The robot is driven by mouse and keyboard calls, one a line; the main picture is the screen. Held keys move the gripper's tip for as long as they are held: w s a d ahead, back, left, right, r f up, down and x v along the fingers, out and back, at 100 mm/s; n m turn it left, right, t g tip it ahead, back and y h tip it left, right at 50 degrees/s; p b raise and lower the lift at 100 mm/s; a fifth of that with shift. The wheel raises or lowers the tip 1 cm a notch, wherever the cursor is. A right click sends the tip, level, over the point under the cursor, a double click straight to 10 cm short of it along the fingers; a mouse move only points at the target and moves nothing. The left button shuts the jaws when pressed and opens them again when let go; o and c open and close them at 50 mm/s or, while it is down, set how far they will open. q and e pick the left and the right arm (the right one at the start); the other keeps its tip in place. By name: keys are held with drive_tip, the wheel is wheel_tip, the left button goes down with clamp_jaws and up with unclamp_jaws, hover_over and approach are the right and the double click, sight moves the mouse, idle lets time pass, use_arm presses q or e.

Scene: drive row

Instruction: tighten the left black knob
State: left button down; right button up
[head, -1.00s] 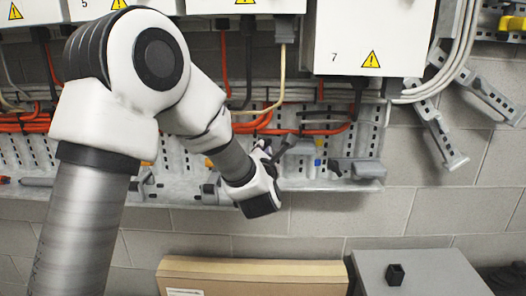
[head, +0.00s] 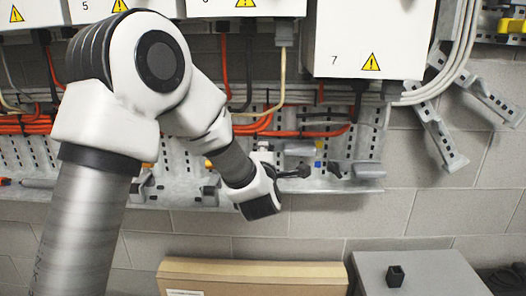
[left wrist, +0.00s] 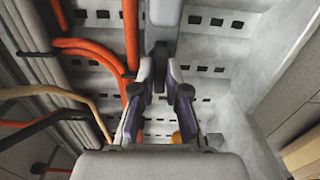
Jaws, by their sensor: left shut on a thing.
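My left gripper (head: 266,160) is at the perforated metal tray on the wall, left of its right end. It is shut on a dark part, which I take to be the left black knob; my fingers hide most of it. In the left wrist view, the gripper's fingertips (left wrist: 160,70) are close together around this dark part, with a grey bar beyond it. In the head view, a black lever-like piece (head: 294,172) sticks out to the right beside the gripper, roughly level. Another dark piece (head: 335,170) sits further right on the tray. My right gripper is not in view.
Orange cables (head: 260,125) run along the tray (head: 365,150), below white cabinets (head: 372,35) with warning signs. Orange cables also pass left of the fingers in the left wrist view (left wrist: 130,40). A cardboard box (head: 250,270) and a grey box (head: 430,270) stand below.

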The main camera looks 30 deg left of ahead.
use_arm(q)
drive_tip(key=m+p, duration=0.4)
drive_tip(key=m, duration=0.6)
drive_tip(key=shift+r, duration=0.1)
idle(0.3)
drive_tip(key=c, duration=1.2)
unclamp_jaws()
drive_tip(key=v, duration=1.2)
drive_tip(key=shift+a, duration=0.1)
drive_tip(key=shift+m, duration=0.3)
